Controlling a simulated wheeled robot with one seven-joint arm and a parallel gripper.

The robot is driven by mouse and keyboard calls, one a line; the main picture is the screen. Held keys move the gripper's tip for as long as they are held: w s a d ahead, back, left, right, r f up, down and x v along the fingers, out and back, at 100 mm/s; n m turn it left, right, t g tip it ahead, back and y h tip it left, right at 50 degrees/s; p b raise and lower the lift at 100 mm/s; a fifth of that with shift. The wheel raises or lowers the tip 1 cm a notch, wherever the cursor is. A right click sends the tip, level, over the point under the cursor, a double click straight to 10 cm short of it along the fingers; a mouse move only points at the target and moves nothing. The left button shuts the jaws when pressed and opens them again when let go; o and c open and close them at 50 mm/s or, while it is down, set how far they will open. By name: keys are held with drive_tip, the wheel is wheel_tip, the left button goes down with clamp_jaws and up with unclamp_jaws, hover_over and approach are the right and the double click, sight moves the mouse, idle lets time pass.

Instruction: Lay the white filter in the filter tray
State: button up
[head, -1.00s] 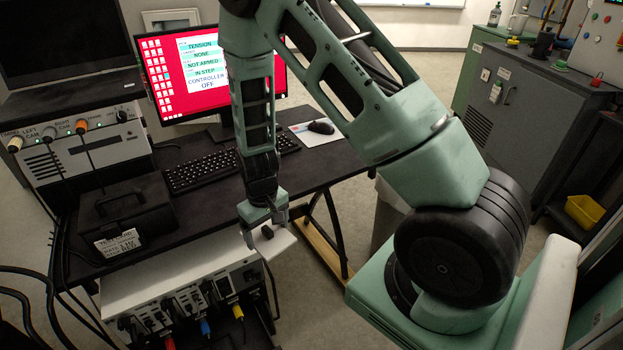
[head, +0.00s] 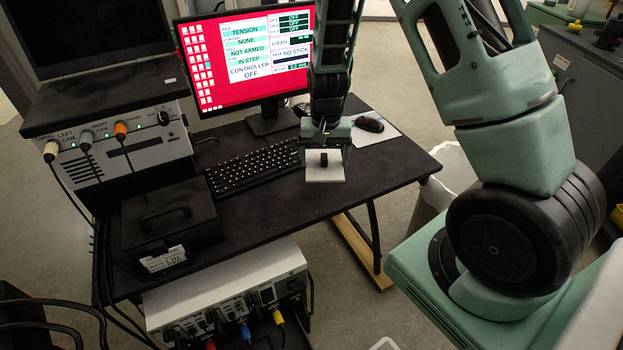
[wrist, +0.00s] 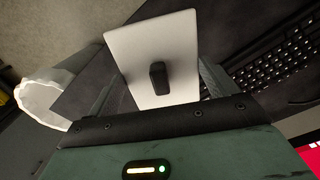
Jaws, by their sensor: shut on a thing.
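The white filter (head: 318,174) is a flat white plate with a black knob on its face. My gripper (head: 325,150) is shut on it, at the right end of the keyboard and in front of the monitor. The filter looks held over the dark desk; I cannot tell how high. In the wrist view the plate (wrist: 133,48) sticks out beyond the gripper, with its knob facing the camera. I cannot make out the filter tray in these frames.
The keyboard (head: 248,170) lies left of the gripper, the mouse (head: 369,125) on a pale pad to the right. A black case (head: 170,228) stands on the desk's left. The monitor (head: 245,60) is behind. The desk's front right is clear. A white bin (wrist: 45,93) stands beside the desk.

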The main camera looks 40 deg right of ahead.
hover_over(322, 193)
wheel_tip(322, 193, down, 6)
drive_tip(key=shift+r+p, duration=0.15)
drive_tip(key=shift+p, duration=0.15)
drive_tip(key=shift+f, duration=2.1)
